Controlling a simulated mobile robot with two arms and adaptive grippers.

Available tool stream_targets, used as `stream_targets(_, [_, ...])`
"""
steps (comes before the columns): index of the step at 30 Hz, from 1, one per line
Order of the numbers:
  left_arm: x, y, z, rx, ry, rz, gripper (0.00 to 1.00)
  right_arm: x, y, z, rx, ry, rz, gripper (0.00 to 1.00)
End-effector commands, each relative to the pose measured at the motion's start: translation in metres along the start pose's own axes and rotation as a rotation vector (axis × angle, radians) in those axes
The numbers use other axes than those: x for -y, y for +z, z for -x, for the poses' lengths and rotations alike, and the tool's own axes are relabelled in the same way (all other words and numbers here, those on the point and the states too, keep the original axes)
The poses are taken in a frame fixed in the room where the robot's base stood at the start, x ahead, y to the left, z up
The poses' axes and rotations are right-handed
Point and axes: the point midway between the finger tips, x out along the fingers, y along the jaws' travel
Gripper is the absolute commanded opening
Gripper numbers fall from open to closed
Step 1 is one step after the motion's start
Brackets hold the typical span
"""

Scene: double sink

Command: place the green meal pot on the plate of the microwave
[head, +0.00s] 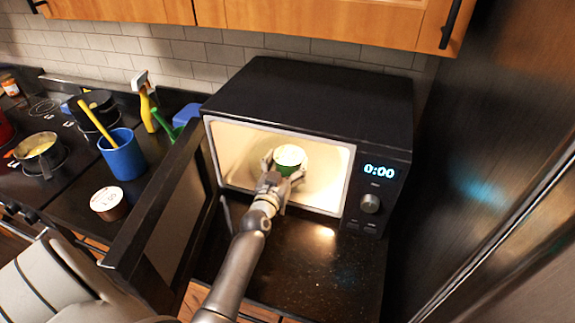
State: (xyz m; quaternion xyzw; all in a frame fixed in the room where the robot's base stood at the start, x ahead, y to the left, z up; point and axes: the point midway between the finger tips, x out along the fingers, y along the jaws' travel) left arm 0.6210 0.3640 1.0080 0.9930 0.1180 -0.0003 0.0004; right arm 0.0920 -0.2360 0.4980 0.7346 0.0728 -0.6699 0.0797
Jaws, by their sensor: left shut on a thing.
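The microwave (310,95) stands on the dark counter with its door (160,215) swung open to the left and its inside lit. The green meal pot (289,157), with a pale top, is inside the lit opening. My left gripper (286,170) reaches in from the front and is shut on the pot, one finger on each side. The microwave plate (262,162) shows only in part behind the pot and gripper. I cannot tell whether the pot touches it. My right gripper is not in view.
A brown pot with a white lid (106,200), a blue container (122,155) with a yellow utensil and a spray bottle (147,105) stand to the left. Cooking pots (40,152) sit on the stove. A dark tall surface (490,150) closes the right side.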

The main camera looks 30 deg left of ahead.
Motion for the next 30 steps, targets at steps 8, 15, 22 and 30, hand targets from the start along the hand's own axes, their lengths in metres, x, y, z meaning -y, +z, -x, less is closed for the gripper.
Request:
stream_targets(8, [0.000,0.002,0.000,0.004,0.001,0.000,1.00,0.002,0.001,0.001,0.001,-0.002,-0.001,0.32])
stream_targets(15, [0.000,0.002,0.000,0.004,0.001,-0.001,1.00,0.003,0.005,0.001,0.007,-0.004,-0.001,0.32])
stream_targets(22, [0.000,0.003,0.013,0.005,0.001,-0.002,1.00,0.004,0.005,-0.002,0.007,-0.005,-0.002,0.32])
stream_targets(30, [0.000,0.004,0.059,0.005,0.001,-0.001,1.00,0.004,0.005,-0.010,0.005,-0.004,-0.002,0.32])
